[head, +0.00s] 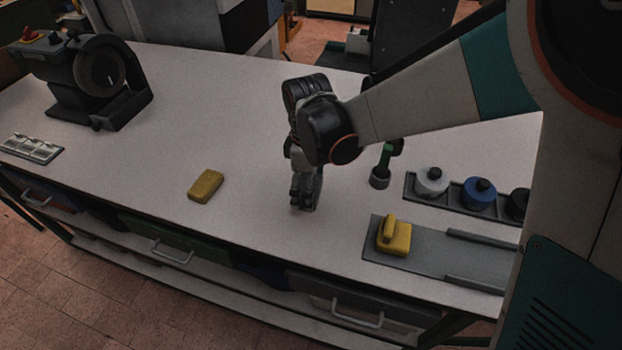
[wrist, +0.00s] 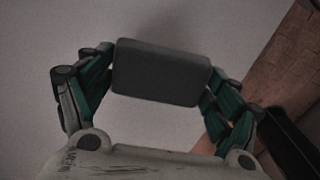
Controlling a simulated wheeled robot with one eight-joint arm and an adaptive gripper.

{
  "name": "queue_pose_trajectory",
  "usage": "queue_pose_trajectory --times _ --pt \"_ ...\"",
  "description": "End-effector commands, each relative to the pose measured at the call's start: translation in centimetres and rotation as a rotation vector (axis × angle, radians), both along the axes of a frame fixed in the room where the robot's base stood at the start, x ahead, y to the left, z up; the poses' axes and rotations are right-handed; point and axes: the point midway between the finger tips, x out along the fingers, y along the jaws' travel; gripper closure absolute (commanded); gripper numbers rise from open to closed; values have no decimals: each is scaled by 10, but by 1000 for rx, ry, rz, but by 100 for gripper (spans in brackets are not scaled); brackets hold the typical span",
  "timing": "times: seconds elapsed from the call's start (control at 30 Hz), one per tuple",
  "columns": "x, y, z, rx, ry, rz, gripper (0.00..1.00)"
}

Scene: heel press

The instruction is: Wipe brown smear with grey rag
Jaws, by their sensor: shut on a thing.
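My gripper (head: 305,203) is low over the middle of the white bench, near its front side. In the wrist view, my gripper (wrist: 160,85) is shut on the grey rag (wrist: 160,73), a flat dark grey pad with rounded corners held between the green fingers. I cannot tell whether the rag touches the bench top. No brown smear can be made out in either view; part of the bench is hidden behind my gripper and arm.
A yellow block (head: 206,186) lies left of my gripper. A black machine (head: 95,80) stands far left.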

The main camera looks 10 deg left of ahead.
Motion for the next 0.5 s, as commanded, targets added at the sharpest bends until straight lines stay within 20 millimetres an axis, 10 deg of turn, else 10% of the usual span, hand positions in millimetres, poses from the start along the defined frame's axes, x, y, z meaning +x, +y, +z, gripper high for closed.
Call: queue_pose_trajectory --times 0.5 --pt "3 3 25 0 0 -5 43"
